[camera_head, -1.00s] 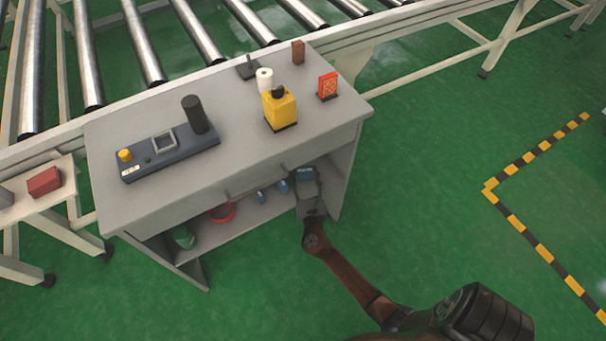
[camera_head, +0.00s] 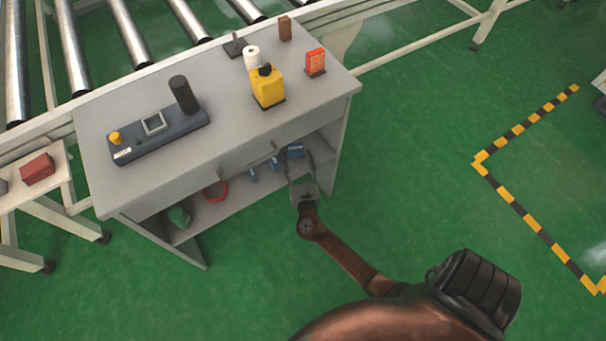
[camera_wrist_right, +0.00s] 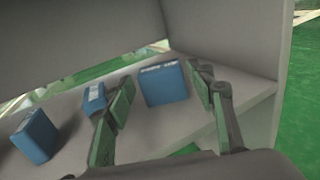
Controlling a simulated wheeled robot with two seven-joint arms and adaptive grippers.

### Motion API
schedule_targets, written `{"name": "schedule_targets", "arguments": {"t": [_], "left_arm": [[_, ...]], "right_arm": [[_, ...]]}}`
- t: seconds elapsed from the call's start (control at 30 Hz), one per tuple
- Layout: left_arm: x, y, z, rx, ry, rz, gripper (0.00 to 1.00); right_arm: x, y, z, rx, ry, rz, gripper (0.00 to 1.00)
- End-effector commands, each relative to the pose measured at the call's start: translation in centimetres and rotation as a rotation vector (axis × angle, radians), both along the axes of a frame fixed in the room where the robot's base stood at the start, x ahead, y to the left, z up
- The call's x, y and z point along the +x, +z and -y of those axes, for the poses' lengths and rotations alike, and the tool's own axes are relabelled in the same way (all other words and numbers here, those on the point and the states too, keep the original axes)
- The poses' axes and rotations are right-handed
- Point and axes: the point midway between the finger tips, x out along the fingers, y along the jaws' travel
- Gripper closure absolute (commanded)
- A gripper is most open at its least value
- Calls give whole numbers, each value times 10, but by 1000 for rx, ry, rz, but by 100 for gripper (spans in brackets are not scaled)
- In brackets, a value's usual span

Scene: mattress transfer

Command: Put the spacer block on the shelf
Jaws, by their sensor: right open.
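A blue block (camera_head: 295,151), which I take to be the spacer block, stands upright on the shelf (camera_head: 238,205) under the tabletop, near its right end. In the right wrist view the same block (camera_wrist_right: 163,84) shows between my fingers and beyond them, with shelf surface visible in front of it. My right gripper (camera_head: 300,172) is open and empty at the shelf's front opening, its fingers apart on either side of the block's line. My left gripper is in neither view.
Smaller blue items (camera_head: 272,164), a red ring (camera_head: 216,190) and a green item (camera_head: 179,216) are on the shelf to the left. The desk's side panel (camera_head: 336,150) is close on the right.

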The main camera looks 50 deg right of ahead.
Motion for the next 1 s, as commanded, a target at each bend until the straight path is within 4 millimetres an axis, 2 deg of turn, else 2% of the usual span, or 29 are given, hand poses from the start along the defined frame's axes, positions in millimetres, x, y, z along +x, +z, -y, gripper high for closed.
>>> {"name": "schedule_targets", "arguments": {"t": [0.03,0.23,0.5,0.87,0.97,1.0], "left_arm": [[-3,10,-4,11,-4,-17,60],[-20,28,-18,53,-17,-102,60],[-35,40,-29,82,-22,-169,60],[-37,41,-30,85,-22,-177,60],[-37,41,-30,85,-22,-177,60],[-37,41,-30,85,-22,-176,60]], "right_arm": [[-10,5,-8,1,2,2,50],[-44,4,-32,1,1,2,50],[-69,2,-50,0,1,1,50],[-76,0,-48,29,-12,11,50],[-97,-3,-31,150,-64,54,50],[-111,-6,-21,232,-100,81,50]]}}
